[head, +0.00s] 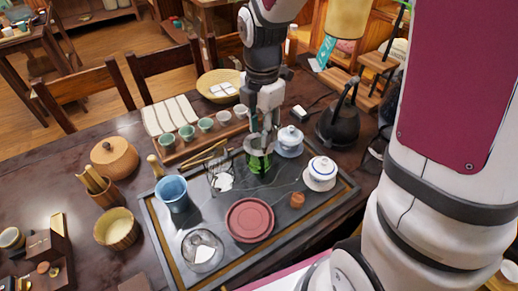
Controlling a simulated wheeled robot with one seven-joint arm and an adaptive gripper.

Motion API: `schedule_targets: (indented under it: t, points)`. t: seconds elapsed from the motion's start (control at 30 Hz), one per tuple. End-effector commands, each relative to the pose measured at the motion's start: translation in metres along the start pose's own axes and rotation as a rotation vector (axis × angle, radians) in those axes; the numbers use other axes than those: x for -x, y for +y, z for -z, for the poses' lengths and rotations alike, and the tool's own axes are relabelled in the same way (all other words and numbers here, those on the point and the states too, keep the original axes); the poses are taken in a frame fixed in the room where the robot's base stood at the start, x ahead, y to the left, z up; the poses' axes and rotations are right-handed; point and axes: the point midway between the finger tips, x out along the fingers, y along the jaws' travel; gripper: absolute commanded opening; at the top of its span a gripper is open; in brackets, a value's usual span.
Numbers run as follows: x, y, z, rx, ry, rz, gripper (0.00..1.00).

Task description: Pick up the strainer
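My gripper (261,143) points straight down over the back middle of the dark tea tray (160,238). Its fingertips are at a green glass vessel (259,162), overlapping its upper part in the picture. I cannot tell whether they touch it or how far apart the fingers are. No strainer shows clearly; one may be hidden at the fingertips. A thin wire item (213,178) with something white by it stands left of the green vessel. A round, clear-looking dish (202,251) lies at the tray's front left.
The tray also holds a blue cup (172,193), a reddish plate (250,220), a small brown piece (297,200) and two white lidded cups (289,141) (320,173). Several small cups line the back. A black kettle (338,124) stands at right; bamboo vessels (116,229) stand left.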

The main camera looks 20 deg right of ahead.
Motion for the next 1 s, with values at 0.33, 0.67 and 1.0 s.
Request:
schedule_targets:
  t: [0.33,0.67,1.0]
  points:
    - [-0.044,-0.008,-0.003,0.0,0.002,0.003,0.37]
    - [-0.051,-0.008,-0.003,-0.001,0.001,0.0,0.37]
    - [-0.051,-0.008,-0.004,-0.001,0.001,0.0,0.0]
